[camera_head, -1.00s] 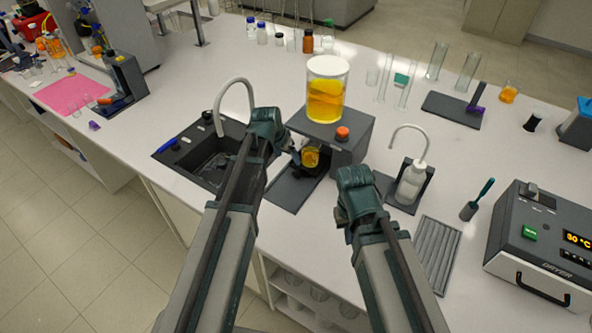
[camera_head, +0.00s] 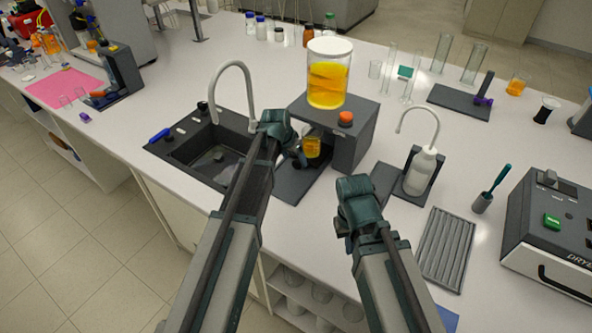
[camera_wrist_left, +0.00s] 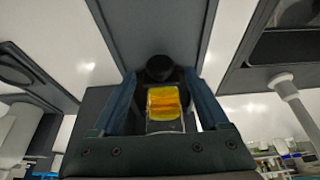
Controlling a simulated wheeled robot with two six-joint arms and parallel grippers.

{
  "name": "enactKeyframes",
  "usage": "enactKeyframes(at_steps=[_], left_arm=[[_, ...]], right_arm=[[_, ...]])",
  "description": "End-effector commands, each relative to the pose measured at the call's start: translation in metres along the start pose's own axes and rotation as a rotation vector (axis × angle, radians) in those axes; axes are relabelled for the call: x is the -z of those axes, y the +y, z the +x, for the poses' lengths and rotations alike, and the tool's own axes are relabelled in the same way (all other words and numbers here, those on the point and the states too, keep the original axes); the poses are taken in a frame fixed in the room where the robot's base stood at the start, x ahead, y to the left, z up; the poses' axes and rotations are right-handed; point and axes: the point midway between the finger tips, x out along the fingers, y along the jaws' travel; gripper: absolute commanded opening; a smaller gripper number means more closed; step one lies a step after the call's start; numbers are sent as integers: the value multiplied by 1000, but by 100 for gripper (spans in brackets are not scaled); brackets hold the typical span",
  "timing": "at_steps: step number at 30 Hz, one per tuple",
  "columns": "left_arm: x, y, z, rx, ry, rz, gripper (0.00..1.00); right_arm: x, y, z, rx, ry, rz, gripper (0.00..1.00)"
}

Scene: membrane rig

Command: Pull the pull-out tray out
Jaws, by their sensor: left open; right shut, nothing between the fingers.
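The grey rig box (camera_head: 355,135) stands on the bench with a clear cylinder of yellow liquid (camera_head: 328,80) and an orange knob on top. A flat dark grey plate (camera_head: 290,188), which looks like the pull-out tray, extends from its open front. A small beaker of yellow liquid (camera_head: 312,147) is in the opening. My left gripper (camera_head: 298,157) is open at the opening, beside the beaker. In the left wrist view the beaker (camera_wrist_left: 163,103) and a black round knob (camera_wrist_left: 159,68) show between its fingers; contact cannot be told. My right gripper (camera_head: 342,232) is shut and empty, in front of the rig.
The sink (camera_head: 205,150) with its tall tap lies left of the rig. Bare bench lies behind the sink.

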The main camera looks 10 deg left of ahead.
Motion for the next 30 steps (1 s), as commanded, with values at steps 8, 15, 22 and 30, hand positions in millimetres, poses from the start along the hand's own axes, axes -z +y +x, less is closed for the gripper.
enactKeyframes(at_steps=[8,15,22,30], left_arm=[[0,0,32,0,0,0,78],[0,0,32,0,0,0,78],[0,0,32,0,0,0,47],[0,0,32,0,0,0,0]], right_arm=[[2,-3,30,0,0,0,0],[2,-3,29,0,0,0,0],[2,-3,29,0,0,0,0],[2,-3,29,0,0,0,0]])
